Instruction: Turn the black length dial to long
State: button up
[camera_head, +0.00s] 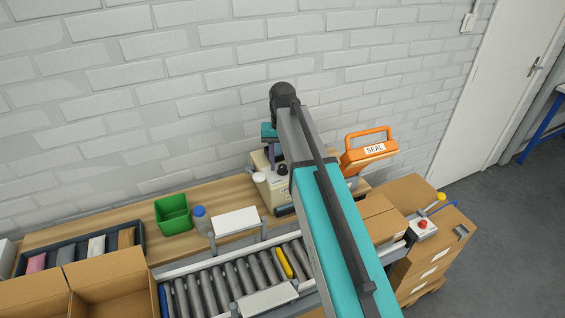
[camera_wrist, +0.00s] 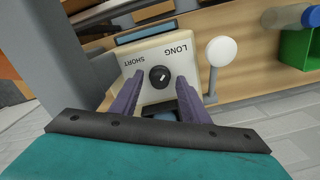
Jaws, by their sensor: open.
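The black length dial (camera_wrist: 160,76) sits on the cream panel of a machine (camera_wrist: 150,57), with SHORT and LONG printed upside down in the wrist view. A small pale mark shows on the dial; which label it points to is hard to tell. My gripper (camera_wrist: 159,80) is open, its two purple fingers on either side of the dial, with visible gaps to it. Whether the fingertips reach the panel I cannot tell. In the head view the cream machine (camera_head: 262,187) stands on the bench, partly hidden by my arm.
A white round knob (camera_wrist: 221,51) stands beside the panel, close to one finger. An orange SEAL handle (camera_head: 369,149) is right of my arm. A green bin (camera_head: 173,214), a blue-capped bottle (camera_head: 200,218) and a roller conveyor (camera_head: 235,278) are to the left and front.

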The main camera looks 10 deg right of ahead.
aim_at(283, 166)
jog(key=shift+r, duration=0.1)
notch_tip(283, 166, up, 14)
jog(key=p, duration=0.6)
jog(key=shift+p, duration=0.35)
jog(key=shift+f, duration=0.3)
